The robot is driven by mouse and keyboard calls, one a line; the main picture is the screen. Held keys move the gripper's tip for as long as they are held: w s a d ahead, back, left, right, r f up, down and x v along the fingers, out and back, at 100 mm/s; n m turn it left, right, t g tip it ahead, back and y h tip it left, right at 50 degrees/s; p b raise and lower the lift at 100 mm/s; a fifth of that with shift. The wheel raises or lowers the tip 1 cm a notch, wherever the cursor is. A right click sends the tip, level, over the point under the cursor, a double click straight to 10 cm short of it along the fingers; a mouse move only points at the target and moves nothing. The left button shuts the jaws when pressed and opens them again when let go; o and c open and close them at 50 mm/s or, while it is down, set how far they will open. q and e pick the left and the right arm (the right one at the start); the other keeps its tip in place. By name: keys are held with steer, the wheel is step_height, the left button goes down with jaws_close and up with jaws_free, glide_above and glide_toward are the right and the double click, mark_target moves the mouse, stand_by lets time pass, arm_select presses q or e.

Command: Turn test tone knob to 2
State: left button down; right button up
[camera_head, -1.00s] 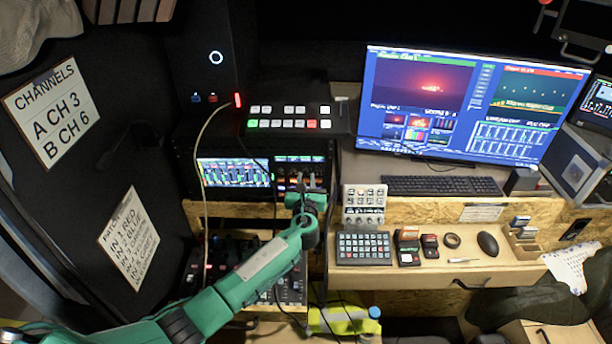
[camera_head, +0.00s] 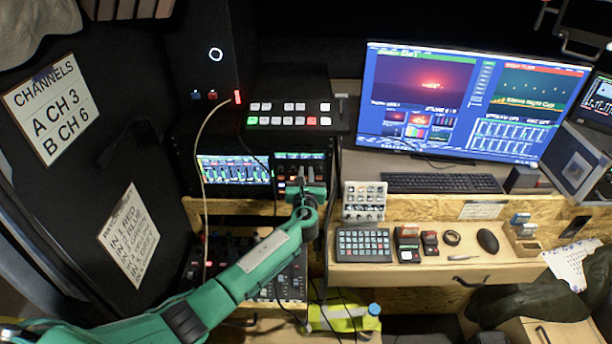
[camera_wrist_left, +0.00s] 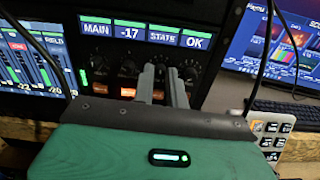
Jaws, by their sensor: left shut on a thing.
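A rack panel (camera_head: 286,160) with small knobs stands right of the meter screen; its display (camera_wrist_left: 145,32) in the left wrist view reads MAIN -17 and STATE OK. My left gripper (camera_head: 303,178) reaches the panel's knob row. In the left wrist view its two grey fingers (camera_wrist_left: 161,80) are shut on a knob, which they mostly hide. One dark knob (camera_wrist_left: 127,68) shows to the left of the fingers and another (camera_wrist_left: 189,71) to the right. The knob labels and pointer marks are too small to read. My right gripper is not in view.
Above the rack is a button switcher (camera_head: 290,115). A pale cable (camera_head: 203,150) hangs in front of the meter screen (camera_head: 235,170). To the right are a grey keypad (camera_head: 364,200), a keyboard (camera_head: 440,184) and a large monitor (camera_head: 465,105). A lower mixer (camera_head: 290,280) sits beneath my arm.

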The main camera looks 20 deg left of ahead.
arm_select(q)
steer(key=n+b, duration=0.2)
steer(key=n, duration=0.1)
steer(key=n+b, duration=0.1)
steer(key=b, duration=0.1)
steer(key=shift+f, duration=0.25)
steer(key=n+b, duration=0.4)
steer(key=n, duration=0.1)
steer(key=shift+n, duration=0.4)
steer(key=n+b, duration=0.3)
steer(key=n, duration=0.1)
steer(key=shift+r+n+b, duration=0.15)
steer(key=shift+n+b, duration=0.85)
steer(key=shift+n, duration=0.7)
steer(key=c, duration=1.7)
jaws_free()
